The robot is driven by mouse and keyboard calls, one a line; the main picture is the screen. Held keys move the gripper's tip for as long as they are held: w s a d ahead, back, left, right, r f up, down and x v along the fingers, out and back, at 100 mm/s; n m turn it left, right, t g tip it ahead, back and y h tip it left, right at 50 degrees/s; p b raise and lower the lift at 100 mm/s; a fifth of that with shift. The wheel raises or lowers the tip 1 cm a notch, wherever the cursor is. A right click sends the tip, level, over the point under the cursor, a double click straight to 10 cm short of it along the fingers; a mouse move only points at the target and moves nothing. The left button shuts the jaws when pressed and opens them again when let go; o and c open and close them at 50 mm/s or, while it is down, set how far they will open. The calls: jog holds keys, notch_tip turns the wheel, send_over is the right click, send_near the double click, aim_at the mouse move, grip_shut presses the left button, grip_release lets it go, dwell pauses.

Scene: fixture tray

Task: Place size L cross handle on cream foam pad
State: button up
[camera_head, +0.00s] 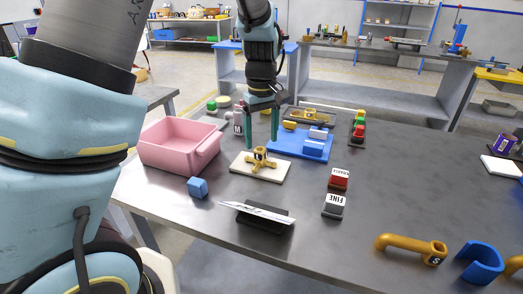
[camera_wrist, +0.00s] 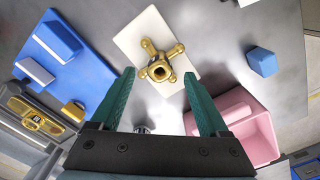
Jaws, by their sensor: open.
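A yellow-gold cross handle (camera_head: 260,160) with a raised hub rests on the cream foam pad (camera_head: 243,170). In the wrist view the cross handle (camera_wrist: 159,66) lies on the cream pad (camera_wrist: 131,41), towards its lower part. The size letter on it is too small to read. My gripper (camera_head: 262,138) is open, with its green fingers pointing down above and just behind the handle. In the wrist view my gripper's fingertips (camera_wrist: 159,74) stand apart on either side of the handle, not visibly touching it.
A pink bin (camera_head: 165,148) and a blue block (camera_head: 197,187) are to the left. A blue tray (camera_head: 285,147) with blocks lies behind right. A card holder (camera_head: 262,222), labelled blocks (camera_head: 334,205) and a yellow pipe-shaped handle (camera_head: 405,243) stand nearer. The table's middle right is clear.

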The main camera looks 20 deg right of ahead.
notch_tip(320, 180, up, 7)
jog(key=s+a+f+m, duration=0.1)
jog(key=s+a+f, duration=0.1)
jog(key=a, duration=1.3)
jog(key=s+a+f+m+t, duration=0.1)
jog(key=a+f, duration=0.3)
jog(key=a, duration=1.1)
jog(key=shift+s+a+t+b, duration=0.15)
jog(key=shift+s+t+b, duration=0.15)
jog(key=shift+s+b, duration=0.2)
